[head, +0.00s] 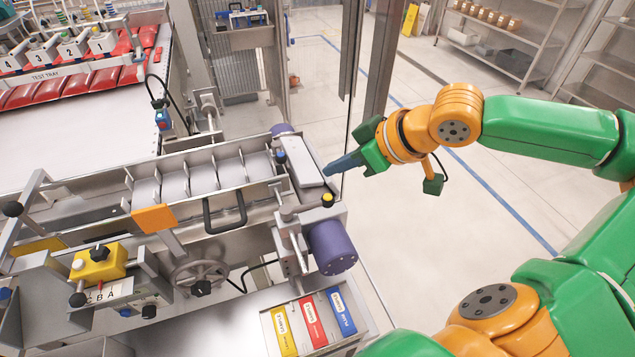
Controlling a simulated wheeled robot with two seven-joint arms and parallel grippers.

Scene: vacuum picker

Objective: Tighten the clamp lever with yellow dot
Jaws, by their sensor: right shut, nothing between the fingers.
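A black knob with a yellow top, which looks like the yellow-dot clamp lever (327,200), stands at the right end of the metal conveyor frame, above a purple roller. Whether it is tight cannot be told. A similar lever with a blue top (280,156) is farther back on the same end. My right gripper (328,170) has blue fingers, shut and empty. Its tips point left, just above and behind the yellow-topped knob in the picture, near the edge of a flat grey plate (302,162). I see no contact with the knob. My left gripper is out of view.
A purple roller (333,247) sticks out below the knob. A metal post (352,50) stands behind my right gripper. Yellow, red and blue labelled panels (313,321) lie at the front. Open floor (440,260) lies to the right of the machine.

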